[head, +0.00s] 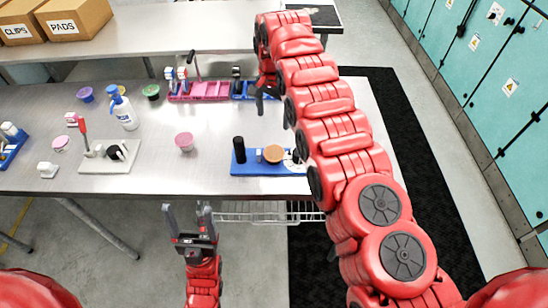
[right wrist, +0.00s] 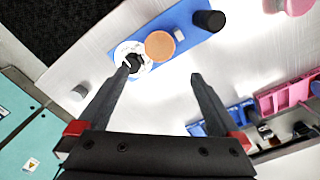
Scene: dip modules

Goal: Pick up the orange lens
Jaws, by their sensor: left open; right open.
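The orange lens (head: 273,153) is a round disc on the blue board (head: 262,168) near the front edge of the table, between a black cylinder (head: 239,150) and a white round part. In the right wrist view the orange lens (right wrist: 160,45) shows fully, just beyond the fingertips. My right gripper (right wrist: 158,76) is open and empty, its fingers apart on either side below the lens in the picture. In the head view my right gripper (head: 262,98) hangs over the table behind the board. My left gripper (head: 187,210) is open and empty in front of the table edge.
A pink cup (head: 184,142) stands left of the blue board. A pink rack (head: 200,91) and a blue rack (head: 250,90) are at the back. A spray bottle (head: 122,108) and a white board (head: 110,157) are at left. Table around the pink cup is clear.

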